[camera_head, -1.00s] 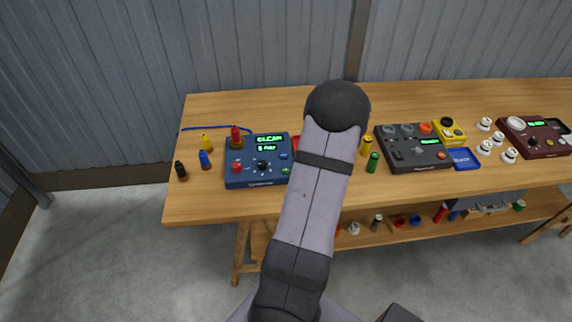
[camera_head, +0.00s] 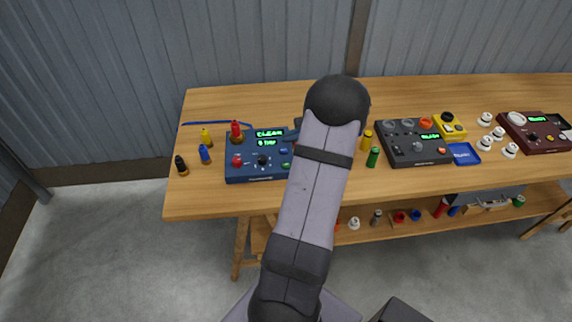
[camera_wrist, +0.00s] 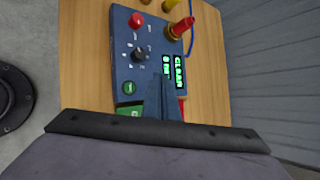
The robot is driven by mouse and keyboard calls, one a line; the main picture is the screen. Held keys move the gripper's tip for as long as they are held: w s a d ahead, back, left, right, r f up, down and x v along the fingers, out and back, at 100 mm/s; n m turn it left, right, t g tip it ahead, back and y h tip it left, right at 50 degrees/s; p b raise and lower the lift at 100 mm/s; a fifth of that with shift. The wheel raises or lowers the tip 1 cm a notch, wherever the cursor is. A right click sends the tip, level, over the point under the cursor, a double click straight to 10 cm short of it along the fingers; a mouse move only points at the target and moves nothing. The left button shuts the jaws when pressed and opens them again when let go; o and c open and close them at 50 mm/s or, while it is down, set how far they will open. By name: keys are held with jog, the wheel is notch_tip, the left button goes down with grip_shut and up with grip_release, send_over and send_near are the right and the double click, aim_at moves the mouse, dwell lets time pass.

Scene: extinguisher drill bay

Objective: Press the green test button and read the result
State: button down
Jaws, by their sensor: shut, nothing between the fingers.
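A blue console (camera_head: 243,173) stands on the left part of the bench. It carries a red knob (camera_wrist: 136,20), a black dial (camera_wrist: 139,55) and a round green button (camera_wrist: 128,88). Its lit green display (camera_head: 269,138) shows CLEAR, with a smaller second line that I cannot read surely; it also shows in the wrist view (camera_wrist: 179,73). My gripper (camera_wrist: 161,80) is shut and empty, its fingers over the console's right part, beside the green button and below the display. I cannot tell whether the fingertips touch the panel. In the head view my arm hides the area right of the console.
A red bottle (camera_head: 236,131) stands at the console's back left. Yellow, blue and black bottles (camera_head: 181,166) stand left of it. A green cylinder (camera_head: 373,157), a dark grey console (camera_head: 407,162) and a maroon console (camera_head: 540,143) lie to the right. The bench front is clear.

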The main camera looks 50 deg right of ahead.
jog(key=shift+f, duration=0.1)
jog(key=b, duration=0.5)
send_over(286, 165)
jog(key=s, duration=0.1)
notch_tip(286, 165, down, 7)
jog(key=shift+s+d+f, duration=0.1)
jog(key=shift+f, duration=0.05)
jog(key=shift+f+b, duration=0.7)
jog(key=shift+b, duration=0.1)
jog(key=shift+f, duration=0.2)
dwell(1.1)
jog(key=shift+f+b, duration=0.2)
jog(key=shift+b, duration=0.3)
jog(key=shift+f+b, duration=0.45)
jog(key=shift+b, duration=0.05)
dwell(0.9)
jog(key=shift+r, duration=0.1)
jog(key=shift+r+p, duration=0.55)
jog(key=shift+r, duration=0.25)
